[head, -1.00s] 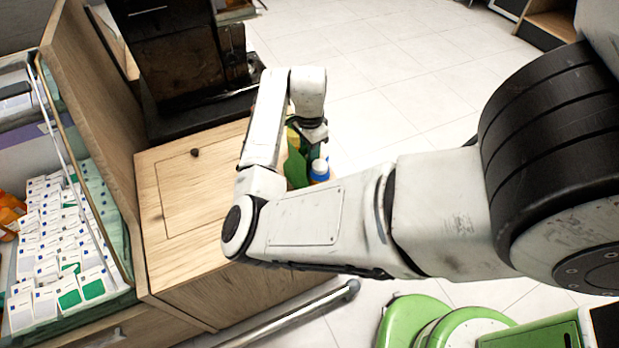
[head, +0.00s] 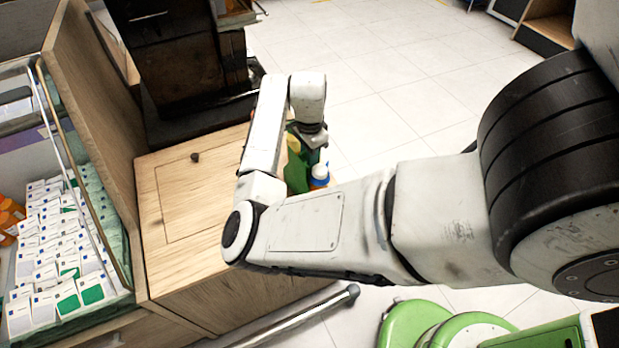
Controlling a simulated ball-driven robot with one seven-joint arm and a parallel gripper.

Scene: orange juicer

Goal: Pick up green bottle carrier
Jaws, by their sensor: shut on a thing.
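The green bottle carrier (head: 297,173) shows in the head view at the right end of the wooden cabinet top, partly behind my arm. A bottle with a blue and white cap (head: 319,173) and a yellow item (head: 293,143) show in it. My gripper (head: 312,143) is at the top of the carrier and is shut on it. The fingertips are mostly hidden by my wrist. I cannot tell whether the carrier is touching the cabinet top.
The wooden cabinet (head: 190,200) has a bare top to the left of the carrier. A dark machine (head: 180,60) stands behind it. A display of small white boxes (head: 55,245) is at the left. A metal rail (head: 320,312) runs along the front. Open tiled floor (head: 400,90) lies to the right.

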